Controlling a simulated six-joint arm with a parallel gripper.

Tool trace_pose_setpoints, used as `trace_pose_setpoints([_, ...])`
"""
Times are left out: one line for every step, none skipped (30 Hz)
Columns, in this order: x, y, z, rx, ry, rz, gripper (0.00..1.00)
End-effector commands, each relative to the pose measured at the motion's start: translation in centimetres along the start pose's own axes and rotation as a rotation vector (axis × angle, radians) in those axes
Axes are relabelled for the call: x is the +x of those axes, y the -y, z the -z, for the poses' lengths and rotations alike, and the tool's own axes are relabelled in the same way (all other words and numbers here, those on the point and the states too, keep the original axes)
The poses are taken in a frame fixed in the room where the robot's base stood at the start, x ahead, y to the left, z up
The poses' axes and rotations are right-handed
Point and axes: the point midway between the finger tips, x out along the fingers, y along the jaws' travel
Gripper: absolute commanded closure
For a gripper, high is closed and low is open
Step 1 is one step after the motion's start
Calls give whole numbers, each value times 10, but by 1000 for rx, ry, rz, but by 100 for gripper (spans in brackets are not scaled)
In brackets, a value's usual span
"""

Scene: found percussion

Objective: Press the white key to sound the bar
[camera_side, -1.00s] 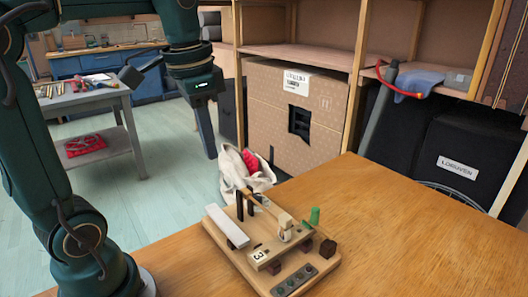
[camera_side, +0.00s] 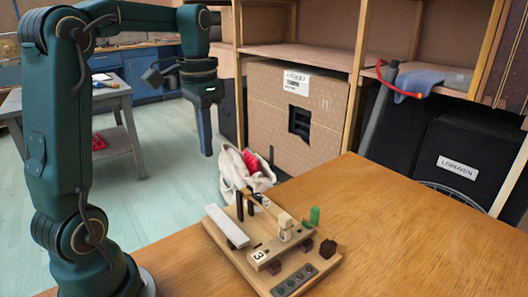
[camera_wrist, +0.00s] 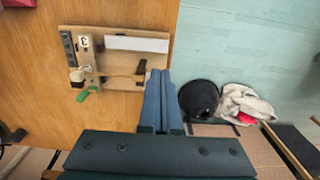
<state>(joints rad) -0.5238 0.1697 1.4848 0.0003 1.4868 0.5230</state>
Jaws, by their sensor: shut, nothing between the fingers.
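The white key (camera_side: 227,225) is a long flat white plate on the left side of a wooden board (camera_side: 238,262) on the table. It also shows in the wrist view (camera_wrist: 137,43). A pale wooden bar (camera_side: 283,246) with a "3" label lies on the board, with a pale mallet head (camera_side: 285,221) by it. My gripper (camera_side: 207,154) points down, shut and empty, high above and behind the board in the side view. In the wrist view my fingertips (camera_wrist: 164,73) appear near the board's edge, overlapping nothing of the key.
A green piece (camera_side: 314,216) and a dark block (camera_side: 328,249) stand at the board's right side. A white cloth bag (camera_side: 247,172) with red inside is beyond the table edge. The table's right side (camera_side: 430,225) is clear. Shelving and a cardboard box (camera_side: 268,112) stand behind.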

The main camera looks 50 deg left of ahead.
Motion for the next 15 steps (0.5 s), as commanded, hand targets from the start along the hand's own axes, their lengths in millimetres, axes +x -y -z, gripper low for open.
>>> trace_pose_setpoints([5, 0, 0, 0, 3, -2, 100])
trace_pose_setpoints([8, 0, -1, 0, 3, -2, 100])
trace_pose_setpoints([13, 0, -1, 0, 4, -2, 100])
trace_pose_setpoints([17, -1, -1, 0, 5, -3, 100])
trace_pose_setpoints([21, -1, -1, 0, 5, -3, 100])
trace_pose_setpoints([28, -1, -1, 0, 6, -3, 100])
trace_pose_setpoints([33, -1, -1, 0, 6, -3, 100])
trace_pose_setpoints([38, -1, -1, 0, 6, -3, 100])
trace_pose_setpoints([45, -1, -2, 0, 6, -4, 100])
trace_pose_setpoints([51, -1, -2, 0, 6, -4, 100])
trace_pose_setpoints([57, -1, -2, 0, 7, -4, 100])
trace_pose_setpoints([65, -1, -2, 0, 7, -4, 100])
trace_pose_setpoints([71, -1, -2, 0, 7, -4, 100])
trace_pose_setpoints([77, -1, -2, 0, 7, -4, 100])
trace_pose_setpoints([84, -1, -1, 0, 7, -4, 100])
